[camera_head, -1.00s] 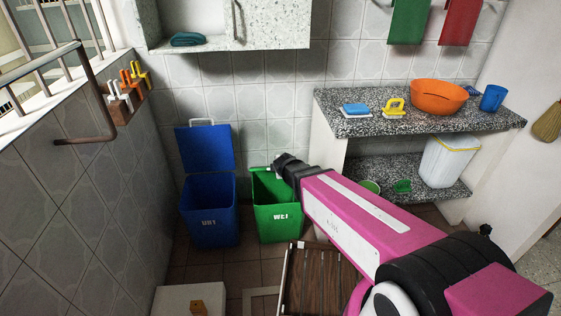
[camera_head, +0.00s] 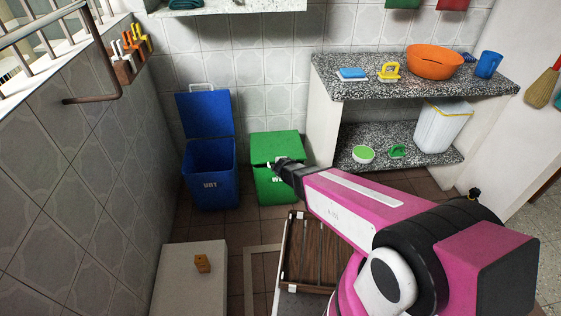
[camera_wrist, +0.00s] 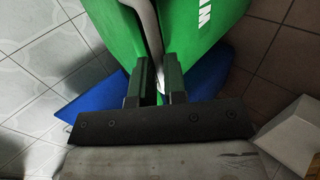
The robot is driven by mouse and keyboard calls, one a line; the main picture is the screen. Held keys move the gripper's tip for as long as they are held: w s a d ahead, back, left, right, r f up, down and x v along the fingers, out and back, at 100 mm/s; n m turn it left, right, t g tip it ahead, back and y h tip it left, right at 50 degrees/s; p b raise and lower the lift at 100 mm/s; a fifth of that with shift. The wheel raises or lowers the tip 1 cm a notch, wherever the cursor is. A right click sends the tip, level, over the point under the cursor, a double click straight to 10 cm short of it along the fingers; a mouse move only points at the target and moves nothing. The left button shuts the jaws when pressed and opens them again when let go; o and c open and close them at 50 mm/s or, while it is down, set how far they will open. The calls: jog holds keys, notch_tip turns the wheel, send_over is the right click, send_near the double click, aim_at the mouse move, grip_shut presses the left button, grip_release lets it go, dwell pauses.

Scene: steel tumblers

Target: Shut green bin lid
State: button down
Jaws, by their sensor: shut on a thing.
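The green bin (camera_head: 275,187) stands on the floor against the tiled wall, right of the blue bin. Its green lid (camera_head: 276,145) lies over the top, and a thin dark gap shows at the front left edge. My gripper (camera_head: 276,164) is at the front edge of the lid. In the wrist view my gripper (camera_wrist: 155,72) is shut on the lid's grey handle (camera_wrist: 147,30), which runs between the two fingers. The bin's lettered green front (camera_wrist: 198,30) shows to the right. Whether the lid sits fully down is hard to tell.
The blue bin (camera_head: 210,172) stands close on the left with its lid upright. A granite counter (camera_head: 420,88) and lower shelf are to the right. A wooden slatted piece (camera_head: 312,255) and a white block (camera_head: 190,285) are in front.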

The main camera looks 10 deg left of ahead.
jog(key=shift+s+d+f, duration=0.1)
jog(key=shift+s+f, duration=0.05)
jog(key=shift+f, duration=0.45)
jog(key=c, duration=1.2)
grip_release()
jog(key=shift+o, duration=0.2)
jog(key=shift+r, duration=0.1)
jog(key=v, duration=1)
jog(key=shift+s+r, duration=0.15)
jog(key=shift+s, duration=0.2)
